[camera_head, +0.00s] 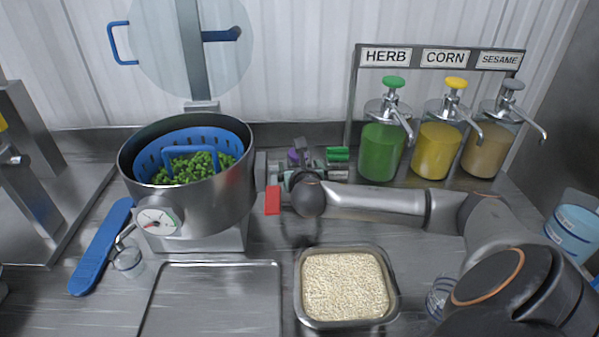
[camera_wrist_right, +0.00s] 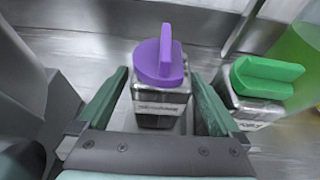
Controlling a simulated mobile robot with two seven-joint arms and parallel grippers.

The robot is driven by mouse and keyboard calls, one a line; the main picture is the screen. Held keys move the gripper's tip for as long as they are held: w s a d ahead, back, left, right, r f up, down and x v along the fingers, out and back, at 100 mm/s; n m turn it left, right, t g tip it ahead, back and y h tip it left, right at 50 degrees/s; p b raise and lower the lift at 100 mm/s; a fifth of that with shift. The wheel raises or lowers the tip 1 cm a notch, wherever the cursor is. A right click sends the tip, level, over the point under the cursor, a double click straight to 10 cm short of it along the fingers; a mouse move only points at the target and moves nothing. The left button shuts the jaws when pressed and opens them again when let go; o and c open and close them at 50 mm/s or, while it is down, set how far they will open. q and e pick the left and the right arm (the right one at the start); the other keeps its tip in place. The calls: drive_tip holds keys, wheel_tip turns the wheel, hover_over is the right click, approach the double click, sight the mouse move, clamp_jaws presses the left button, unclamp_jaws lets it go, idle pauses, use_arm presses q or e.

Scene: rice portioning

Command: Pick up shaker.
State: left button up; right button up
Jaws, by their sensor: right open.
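A shaker with a purple lid (camera_wrist_right: 160,62) and a pale label stands between the open fingers of my right gripper (camera_wrist_right: 155,105) in the wrist view, apart from both fingers as far as I can see. In the head view its purple top (camera_head: 294,155) shows just behind my right gripper (camera_head: 297,172), and the rest is mostly hidden. A second shaker with a green lid (camera_wrist_right: 265,78) stands close to the right finger. Its green lid also shows in the head view (camera_head: 338,154). My left gripper is not in view.
A steel pot (camera_head: 245,205) with a blue basket of green vegetables stands left of my right gripper. Herb (camera_head: 380,150), corn (camera_head: 437,150) and sesame (camera_head: 482,152) pump dispensers stand at the back right. A rice tray (camera_head: 300,315) sits in front, beside an empty tray (camera_head: 215,300).

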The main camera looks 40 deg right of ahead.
drive_tip(key=shift+c, duration=0.2)
drive_tip(key=c, duration=1.5)
clamp_jaws()
